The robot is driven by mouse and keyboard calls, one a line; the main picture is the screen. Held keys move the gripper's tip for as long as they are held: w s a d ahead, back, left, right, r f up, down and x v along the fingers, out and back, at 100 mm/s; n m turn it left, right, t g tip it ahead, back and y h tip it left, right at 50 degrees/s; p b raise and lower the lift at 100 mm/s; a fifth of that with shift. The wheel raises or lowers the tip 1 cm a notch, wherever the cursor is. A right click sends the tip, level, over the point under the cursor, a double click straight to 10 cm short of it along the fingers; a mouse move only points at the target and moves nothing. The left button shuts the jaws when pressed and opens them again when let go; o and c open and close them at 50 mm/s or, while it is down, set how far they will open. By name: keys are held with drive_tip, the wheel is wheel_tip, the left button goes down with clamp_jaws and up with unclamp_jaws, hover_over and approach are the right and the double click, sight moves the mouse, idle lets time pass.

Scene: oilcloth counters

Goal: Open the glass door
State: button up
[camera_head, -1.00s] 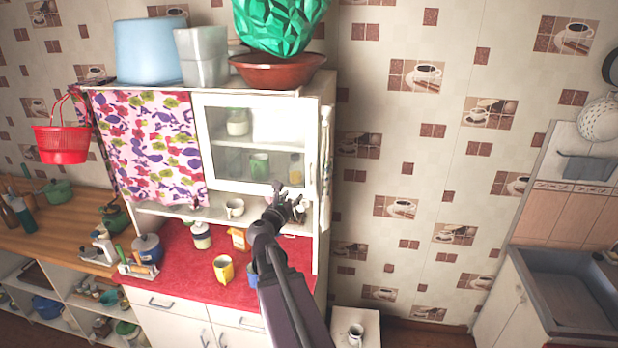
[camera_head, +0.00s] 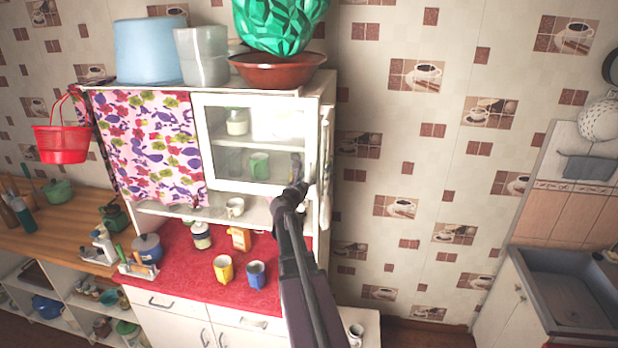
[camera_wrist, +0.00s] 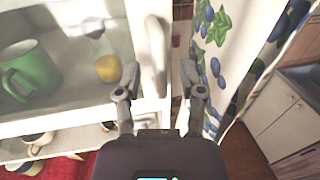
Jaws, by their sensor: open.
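The glass door (camera_head: 232,152) is a white-framed pane on the right half of the cabinet top, and it looks closed. Its white frame also shows in the wrist view (camera_wrist: 72,116), with a green mug (camera_wrist: 32,72) and a yellow item (camera_wrist: 108,68) behind the glass. A pale upright bar (camera_wrist: 157,48), seemingly the handle, stands at the door's right edge. My gripper (camera_head: 297,168) is at the door's lower right edge. In the wrist view, its open fingers (camera_wrist: 160,92) straddle the line of the bar. I cannot tell whether they touch it.
A patterned cloth (camera_wrist: 222,50) hangs close to the right finger. Below the door are an open shelf with a white cup (camera_head: 235,207) and a red counter with a yellow mug (camera_head: 223,268) and a blue mug (camera_head: 256,274).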

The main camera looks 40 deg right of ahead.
drive_tip(key=shift+w+d, duration=0.25)
drive_tip(key=shift+d, duration=0.3)
clamp_jaws()
drive_tip(key=shift+s+a, duration=0.1)
